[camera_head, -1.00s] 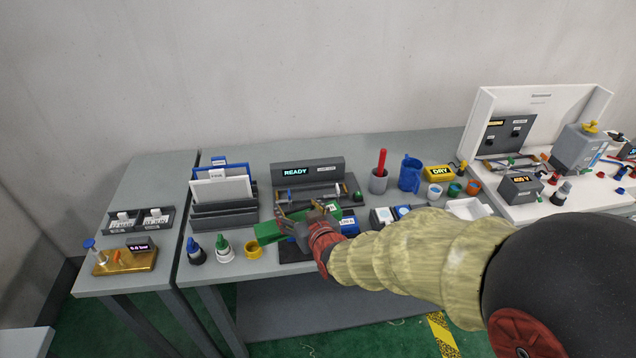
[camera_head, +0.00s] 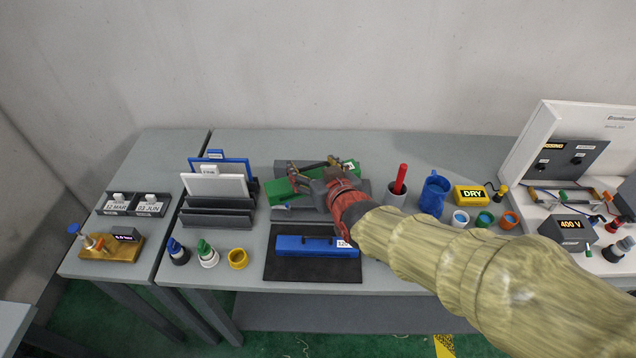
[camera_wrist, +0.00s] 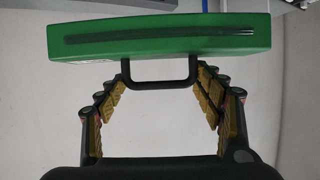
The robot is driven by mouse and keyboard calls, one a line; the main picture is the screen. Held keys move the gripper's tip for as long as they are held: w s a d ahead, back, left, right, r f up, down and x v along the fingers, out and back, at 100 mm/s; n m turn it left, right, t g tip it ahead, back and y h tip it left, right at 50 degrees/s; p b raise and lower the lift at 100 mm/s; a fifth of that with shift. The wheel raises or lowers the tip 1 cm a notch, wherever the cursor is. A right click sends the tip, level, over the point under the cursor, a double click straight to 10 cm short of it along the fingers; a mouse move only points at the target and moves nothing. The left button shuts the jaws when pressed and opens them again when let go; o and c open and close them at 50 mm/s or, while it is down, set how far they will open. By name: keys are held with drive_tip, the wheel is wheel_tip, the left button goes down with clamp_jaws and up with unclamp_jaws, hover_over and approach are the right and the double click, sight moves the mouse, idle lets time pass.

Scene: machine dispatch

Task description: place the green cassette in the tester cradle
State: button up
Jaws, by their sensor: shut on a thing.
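The green cassette (camera_head: 279,191) is in my gripper (camera_head: 315,182), over the grey tester (camera_head: 290,214) at the back of the table. In the wrist view the green cassette (camera_wrist: 160,36) has a black handle (camera_wrist: 160,83), and the fingers of my gripper (camera_wrist: 160,76) close on its two sides. My gripper and the cassette hide most of the tester, its display and its cradle. I cannot tell whether the cassette touches the cradle.
A blue cassette (camera_head: 300,242) lies on a black mat (camera_head: 290,271) in front. A rack (camera_head: 218,218) with cards stands left.

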drive_tip(key=w+f+b, duration=0.2)
drive_tip(key=w+f, duration=1)
drive_tip(key=shift+w+d+f, duration=0.15)
drive_tip(key=shift+w+d, duration=0.05)
drive_tip(key=shift+w, duration=0.2)
drive_tip(key=shift+f, duration=0.1)
drive_tip(key=shift+f+b, duration=0.35)
drive_tip(key=shift+b, duration=0.15)
drive_tip(key=o, duration=2.1)
drive_tip(key=shift+c, duration=0.2)
